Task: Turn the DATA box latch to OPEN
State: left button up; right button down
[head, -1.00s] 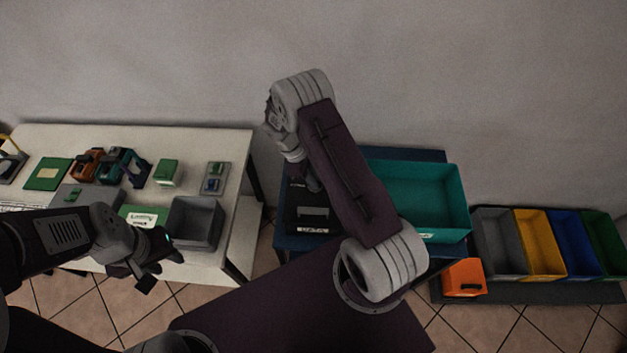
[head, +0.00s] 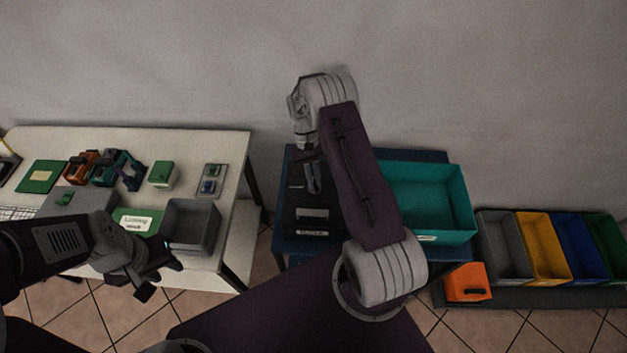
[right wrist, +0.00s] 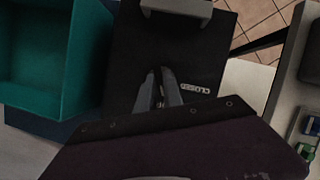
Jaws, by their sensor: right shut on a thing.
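The black DATA box (head: 290,217) stands on the blue table in the head view, with a pale handle and a white label on its front. In the right wrist view its dark lid (right wrist: 130,50) fills the middle, with a white CLOSED label (right wrist: 195,88) on it. My right gripper (head: 313,190) is over the box; in the right wrist view its fingertips (right wrist: 160,72) are together at the lid, left of that label. It is shut on the latch, which the fingers mostly hide. My left gripper (head: 160,275) is open and empty by the white table's front edge.
A teal bin (head: 468,205) stands right of the box on the blue table (head: 300,248). An orange box (head: 465,283) and several coloured bins (head: 540,245) are further right. The white table (head: 215,150) at left holds small devices and a grey tray (head: 193,225).

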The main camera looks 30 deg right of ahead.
jog(key=m, duration=0.2)
jog(key=m+y, duration=0.1)
jog(key=m, duration=0.1)
jog(key=shift+d+m+t+y, duration=0.15)
jog(key=shift+m+t+y, duration=0.15)
jog(key=shift+t, duration=0.1)
jog(key=shift+m, duration=0.3)
jog(key=c, duration=1.5)
grip_release()
jog(key=shift+w+d+r, duration=0.1)
jog(key=shift+w+r, duration=0.1)
jog(key=shift+r, duration=0.15)
jog(key=b+v, duration=0.2)
jog(key=v, duration=0.6)
jog(key=shift+d+r, duration=0.1)
jog(key=shift+r, duration=0.05)
